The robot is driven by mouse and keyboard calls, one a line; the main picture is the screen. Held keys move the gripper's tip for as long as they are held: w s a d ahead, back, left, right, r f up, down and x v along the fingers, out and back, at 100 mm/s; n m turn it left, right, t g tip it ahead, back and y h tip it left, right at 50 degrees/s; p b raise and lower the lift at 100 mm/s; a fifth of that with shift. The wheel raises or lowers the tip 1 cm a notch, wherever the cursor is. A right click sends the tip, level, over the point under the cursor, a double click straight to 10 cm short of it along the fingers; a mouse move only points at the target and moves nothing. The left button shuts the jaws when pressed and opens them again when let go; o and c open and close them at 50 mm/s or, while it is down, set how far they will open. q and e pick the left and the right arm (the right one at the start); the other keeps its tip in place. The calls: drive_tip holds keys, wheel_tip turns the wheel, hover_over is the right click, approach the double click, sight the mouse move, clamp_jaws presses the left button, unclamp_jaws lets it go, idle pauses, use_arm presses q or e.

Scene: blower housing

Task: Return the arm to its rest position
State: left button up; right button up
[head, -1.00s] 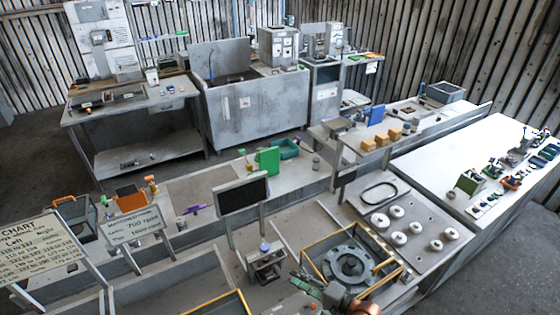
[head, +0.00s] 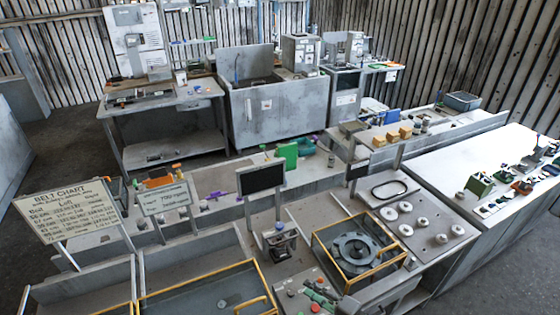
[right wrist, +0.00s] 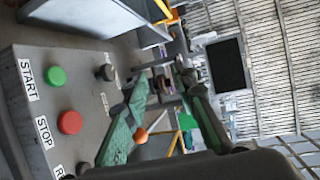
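My right gripper (head: 312,290) shows at the bottom of the head view, with green fingers over a grey control panel. A grey control panel (right wrist: 85,100) fills the left of that view, with a green START button (right wrist: 56,77) and a red STOP button (right wrist: 69,122). I cannot tell whether the fingers touch the panel. My left gripper is in neither view.
A yellow-edged guard (head: 325,250) around a round grey housing (head: 355,250) stands close to my right gripper. A dark screen (head: 262,177), a belt chart sign (head: 70,212) and a smaller sign (head: 165,197) stand upright. A yellow-edged tray (head: 185,292) lies at the front.

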drive_tip(key=s+d+f+n+g+h, duration=0.3)
drive_tip(key=s+d+f+n+h, duration=0.25)
drive_tip(key=s+n, duration=0.4)
drive_tip(key=s+d+f+g+h, duration=0.15)
drive_tip(key=s+d+h, duration=0.25)
drive_tip(key=s+d, duration=0.55)
drive_tip(key=s+d+f+g+h, duration=0.1)
drive_tip(key=s+d+g+h, duration=0.2)
drive_tip(key=s+d, duration=0.65)
wheel_tip(320, 180, down, 39)
drive_tip(key=s+a+g+b, duration=0.1)
drive_tip(key=s+a+b, duration=0.15)
drive_tip(key=b, duration=0.55)
use_arm(q)
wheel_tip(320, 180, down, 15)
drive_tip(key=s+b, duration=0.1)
drive_tip(key=b, duration=0.5)
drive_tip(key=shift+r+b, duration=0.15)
drive_tip(key=shift+b, duration=0.15)
use_arm(e)
drive_tip(key=s+f+n+g, duration=0.1)
drive_tip(key=s+f, duration=1.8)
drive_tip(key=f, duration=0.4)
drive_tip(key=shift+s+d+f, duration=0.3)
drive_tip(key=shift+d, duration=0.15)
drive_tip(key=shift+g+y, duration=0.25)
